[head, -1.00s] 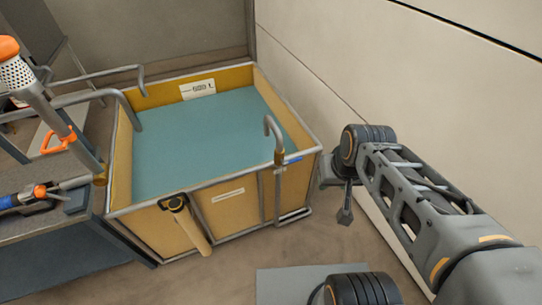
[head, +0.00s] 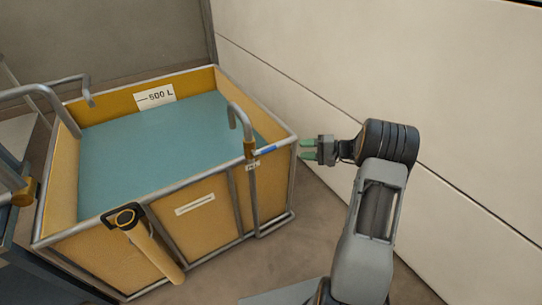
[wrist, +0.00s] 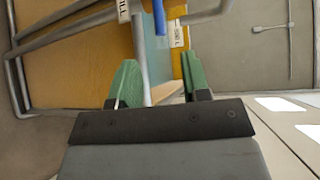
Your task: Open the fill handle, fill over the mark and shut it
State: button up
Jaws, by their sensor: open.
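A yellow tank (head: 196,209) with a grey frame holds blue-green water (head: 160,150). A white 500 L label (head: 155,96) with a dash is on its back wall, and the water surface lies just below the label. The blue fill handle (head: 267,150) sticks out to the right from a brass valve on the grey pipe at the front right, crosswise to the pipe. The handle also shows at the top of the wrist view (wrist: 159,17), beside a tag partly reading FILL (wrist: 123,10). My gripper (head: 308,150), with green fingertips, is open and empty, right of the handle and apart from it.
A yellow tube with a black head (head: 126,217) leans on the tank's front. Another grey pipe (head: 50,95) hooks over the left side. A pale wall (head: 420,90) stands close behind and right of my arm. Bare floor lies right of the tank.

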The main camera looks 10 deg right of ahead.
aim_at(270, 149)
jog(key=x, duration=1.3)
jog(key=shift+w+f+b, duration=0.25)
jog(key=shift+w+b, duration=0.05)
jog(key=shift+w, duration=0.2)
jog(key=shift+c, duration=0.4)
grip_shut()
